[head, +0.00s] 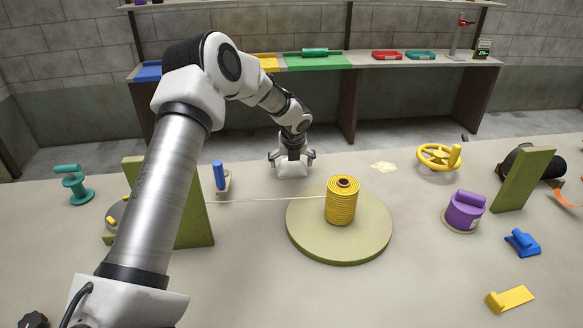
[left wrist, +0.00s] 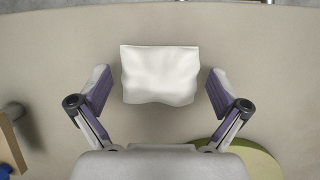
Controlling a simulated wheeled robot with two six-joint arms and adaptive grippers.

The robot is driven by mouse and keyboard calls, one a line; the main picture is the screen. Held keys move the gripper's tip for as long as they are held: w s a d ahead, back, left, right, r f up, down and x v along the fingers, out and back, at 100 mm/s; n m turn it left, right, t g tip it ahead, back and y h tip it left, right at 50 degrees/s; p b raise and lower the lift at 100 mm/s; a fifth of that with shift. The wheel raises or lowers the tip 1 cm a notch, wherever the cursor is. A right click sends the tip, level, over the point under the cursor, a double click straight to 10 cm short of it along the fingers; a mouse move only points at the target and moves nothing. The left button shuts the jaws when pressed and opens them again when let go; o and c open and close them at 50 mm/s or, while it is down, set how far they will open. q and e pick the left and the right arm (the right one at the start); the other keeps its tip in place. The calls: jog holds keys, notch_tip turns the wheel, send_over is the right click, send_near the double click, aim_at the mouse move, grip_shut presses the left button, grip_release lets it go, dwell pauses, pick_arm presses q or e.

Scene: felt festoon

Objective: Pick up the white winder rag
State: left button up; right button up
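The white winder rag (left wrist: 160,75) lies on the table between the spread fingers of my left gripper (left wrist: 158,88) in the left wrist view. A gap shows between the rag and each finger pad. In the head view the left gripper (head: 291,166) points down at the table's far side, with the white rag (head: 292,171) just below it and partly covered by it. The left gripper is open and holds nothing. My right gripper is in neither view.
A yellow wound spool (head: 341,203) stands on a round green disc (head: 301,237), with a thin line running left from it. A blue-handled piece (head: 219,176) stands left of the gripper. A pale flat patch (head: 383,167) and yellow handwheel (head: 438,158) lie to the right.

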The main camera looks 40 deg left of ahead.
pick_arm(q)
jog(key=shift+r, duration=0.1)
jog(key=c, duration=0.7)
notch_tip(320, 180, up, 10)
jog(key=shift+f, duration=0.1)
jog(key=shift+o, duration=0.7)
